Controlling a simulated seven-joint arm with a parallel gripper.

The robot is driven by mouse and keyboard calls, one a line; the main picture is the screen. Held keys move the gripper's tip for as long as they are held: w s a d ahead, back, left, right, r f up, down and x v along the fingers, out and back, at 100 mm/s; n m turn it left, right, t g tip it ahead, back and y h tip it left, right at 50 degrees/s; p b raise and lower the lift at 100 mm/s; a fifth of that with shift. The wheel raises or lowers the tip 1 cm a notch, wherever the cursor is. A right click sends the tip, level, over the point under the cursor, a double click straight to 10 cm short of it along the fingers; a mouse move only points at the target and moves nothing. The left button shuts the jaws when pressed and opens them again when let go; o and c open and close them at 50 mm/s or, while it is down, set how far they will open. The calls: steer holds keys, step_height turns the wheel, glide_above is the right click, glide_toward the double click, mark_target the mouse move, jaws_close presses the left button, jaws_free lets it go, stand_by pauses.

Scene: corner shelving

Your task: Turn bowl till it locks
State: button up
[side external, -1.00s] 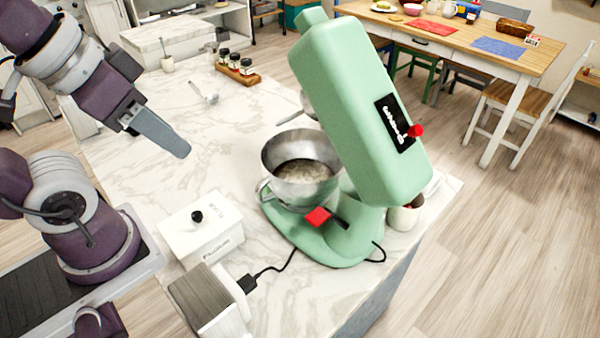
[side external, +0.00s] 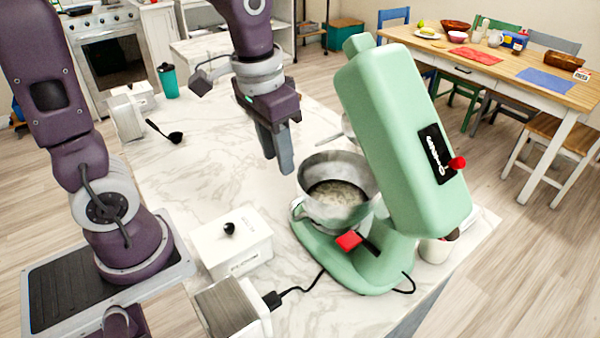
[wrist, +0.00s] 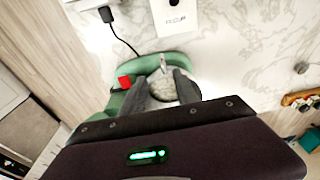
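The metal bowl (side external: 312,180) holds pale contents and sits on the base of the green stand mixer (side external: 392,130), whose head is tilted up. A handle (side external: 297,208) is on the bowl's left side. My gripper (side external: 279,165) points down just left of and above the bowl's rim, apart from it. In the wrist view, my gripper (wrist: 162,82) has its two fingers spread, with nothing held. Between and beyond them show the bowl's contents (wrist: 164,89) and the handle (wrist: 163,64). The fingers hide the bowl's sides there.
A white box with a black knob (side external: 232,243) stands left of the mixer. A black cable (side external: 300,290) runs from the mixer's base. A red lever (side external: 349,240) is on the mixer. A ladle (side external: 168,132) lies farther back.

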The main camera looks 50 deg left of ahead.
steer(key=g, duration=0.2)
glide_above(293, 201)
step_height(293, 201, down, 6)
step_height(293, 201, down, 8)
steer(key=shift+s+r, duration=0.1)
steer(key=shift+r, duration=0.1)
jaws_close()
